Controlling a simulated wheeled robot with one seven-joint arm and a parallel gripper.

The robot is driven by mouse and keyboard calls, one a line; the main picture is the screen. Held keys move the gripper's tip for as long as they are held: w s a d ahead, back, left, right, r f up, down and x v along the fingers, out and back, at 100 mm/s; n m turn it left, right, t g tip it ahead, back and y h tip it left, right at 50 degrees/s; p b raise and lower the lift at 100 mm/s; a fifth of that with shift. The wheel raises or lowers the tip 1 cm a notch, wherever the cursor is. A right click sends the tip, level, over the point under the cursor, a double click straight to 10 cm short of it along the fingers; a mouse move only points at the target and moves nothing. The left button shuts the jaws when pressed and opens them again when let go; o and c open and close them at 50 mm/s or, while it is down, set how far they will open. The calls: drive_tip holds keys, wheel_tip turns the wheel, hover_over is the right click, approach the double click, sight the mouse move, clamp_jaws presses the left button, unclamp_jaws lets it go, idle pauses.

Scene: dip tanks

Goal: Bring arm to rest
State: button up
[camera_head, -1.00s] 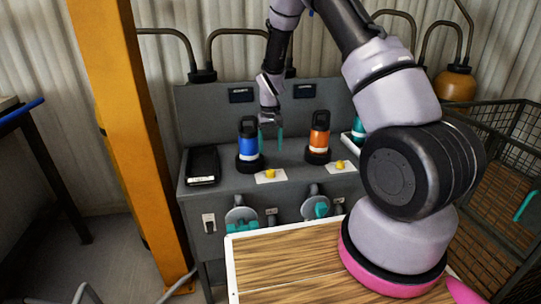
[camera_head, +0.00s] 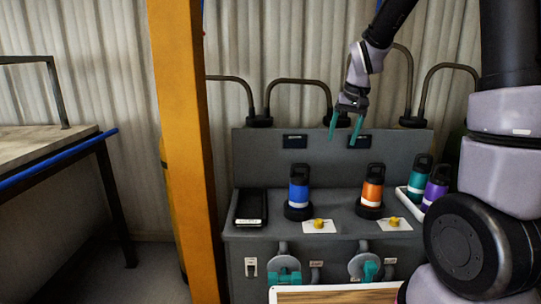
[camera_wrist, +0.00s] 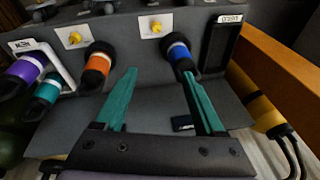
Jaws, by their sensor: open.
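My gripper (camera_head: 344,128) is raised above the grey bench, in front of its back panel. Its teal fingers are spread and hold nothing. In the wrist view my gripper (camera_wrist: 160,98) also shows open, with bare bench surface between the fingers. The blue bottle (camera_head: 299,187) and the orange bottle (camera_head: 372,186) stand upright in dark round holders on the bench, below the gripper and apart from it. In the wrist view the blue bottle (camera_wrist: 180,54) is just beyond the right finger and the orange bottle (camera_wrist: 98,64) is to the left.
A white tray (camera_head: 408,197) at the bench's right holds a teal bottle (camera_head: 420,172) and a purple bottle (camera_head: 436,188). A black device (camera_head: 250,207) lies at the left. A yellow post (camera_head: 186,150) stands left of the bench. Pipes (camera_head: 300,82) rise behind it.

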drive_tip(key=s+d+r+t, duration=0.1)
drive_tip(key=s+r, duration=0.3)
drive_tip(key=s, duration=0.3)
drive_tip(key=s+r+m+t, duration=0.1)
drive_tip(key=s+r+t, duration=0.1)
drive_tip(key=s+r, duration=0.3)
drive_tip(key=s+d+r+m+t, duration=0.1)
drive_tip(key=s+r, duration=0.4)
drive_tip(key=s, duration=0.6)
drive_tip(key=shift+d+y, duration=0.35)
drive_tip(key=shift+y, duration=0.05)
